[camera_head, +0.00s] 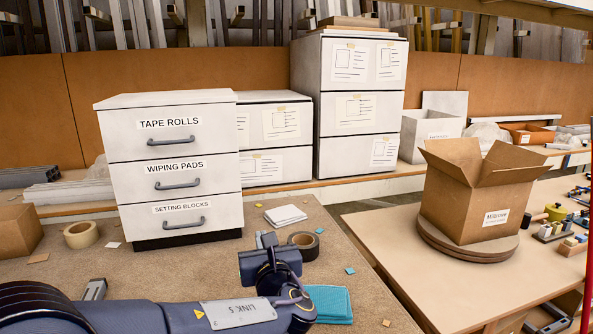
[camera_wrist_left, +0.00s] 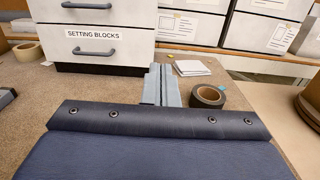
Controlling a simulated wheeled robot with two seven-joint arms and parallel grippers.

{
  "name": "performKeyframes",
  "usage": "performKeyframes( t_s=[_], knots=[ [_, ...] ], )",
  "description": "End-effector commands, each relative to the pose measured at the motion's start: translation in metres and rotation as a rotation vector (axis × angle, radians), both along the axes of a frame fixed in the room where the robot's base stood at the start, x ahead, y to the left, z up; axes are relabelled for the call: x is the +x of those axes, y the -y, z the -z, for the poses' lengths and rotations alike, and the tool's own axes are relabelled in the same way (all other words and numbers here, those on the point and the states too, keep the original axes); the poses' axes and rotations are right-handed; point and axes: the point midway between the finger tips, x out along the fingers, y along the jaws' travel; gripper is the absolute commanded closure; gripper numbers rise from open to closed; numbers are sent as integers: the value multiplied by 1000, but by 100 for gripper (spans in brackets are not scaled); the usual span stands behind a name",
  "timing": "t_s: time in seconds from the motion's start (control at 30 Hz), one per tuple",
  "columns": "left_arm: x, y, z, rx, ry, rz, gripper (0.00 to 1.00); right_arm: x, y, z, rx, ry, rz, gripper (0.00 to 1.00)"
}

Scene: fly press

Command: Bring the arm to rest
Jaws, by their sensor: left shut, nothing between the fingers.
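My left arm comes in from the lower left in the head view. Its gripper (camera_head: 267,240) is shut and empty, above the brown worktop (camera_head: 330,262) in front of the drawer unit. In the left wrist view the two grey fingers (camera_wrist_left: 161,85) are together, pointing toward the cabinet and apart from it. The white drawer unit (camera_head: 180,165) has three drawers labelled tape rolls, wiping pads and setting blocks, all closed. Its lower drawers (camera_wrist_left: 95,45) show in the left wrist view. My right gripper is not in view.
A dark tape roll (camera_head: 304,245) lies just right of the gripper. White cloths (camera_head: 285,215) lie behind it, and teal cloths (camera_head: 328,304) in front. A pale tape roll (camera_head: 81,235) lies at left. An open carton (camera_head: 465,195) stands on the right table.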

Motion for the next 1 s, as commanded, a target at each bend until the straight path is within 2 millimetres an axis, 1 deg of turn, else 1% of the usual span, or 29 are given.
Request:
performKeyframes(
  t_s=[0.17, 0.37, 0.47, 0.57, 0.67, 0.77, 0.83, 0.87, 0.9, 0.97, 1.0],
  knots=[
    [-4, -23, 3, -77, -27, -48, 100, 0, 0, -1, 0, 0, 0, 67],
    [-14, -56, 11, -207, -67, -126, 100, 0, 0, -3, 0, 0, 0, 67],
    [-22, -78, 16, -300, -92, -182, 100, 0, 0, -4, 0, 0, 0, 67],
    [-36, -106, 25, -423, -120, -260, 100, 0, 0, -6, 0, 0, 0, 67],
    [-55, -136, 36, -582, -150, -360, 100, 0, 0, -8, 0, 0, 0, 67],
    [-86, -170, 51, -794, -176, -493, 100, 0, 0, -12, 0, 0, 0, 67],
    [-119, -194, 65, -1000, -187, -625, 100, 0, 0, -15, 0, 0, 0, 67],
    [-136, -204, 72, -1108, -188, -693, 100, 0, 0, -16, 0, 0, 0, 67],
    [-161, -213, 82, -1262, -186, -790, 100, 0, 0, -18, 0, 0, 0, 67],
    [-199, -219, 96, -1496, -169, -940, 100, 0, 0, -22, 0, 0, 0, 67],
    [-223, -218, 103, -1652, -151, -1040, 100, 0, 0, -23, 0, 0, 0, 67]
  ],
)
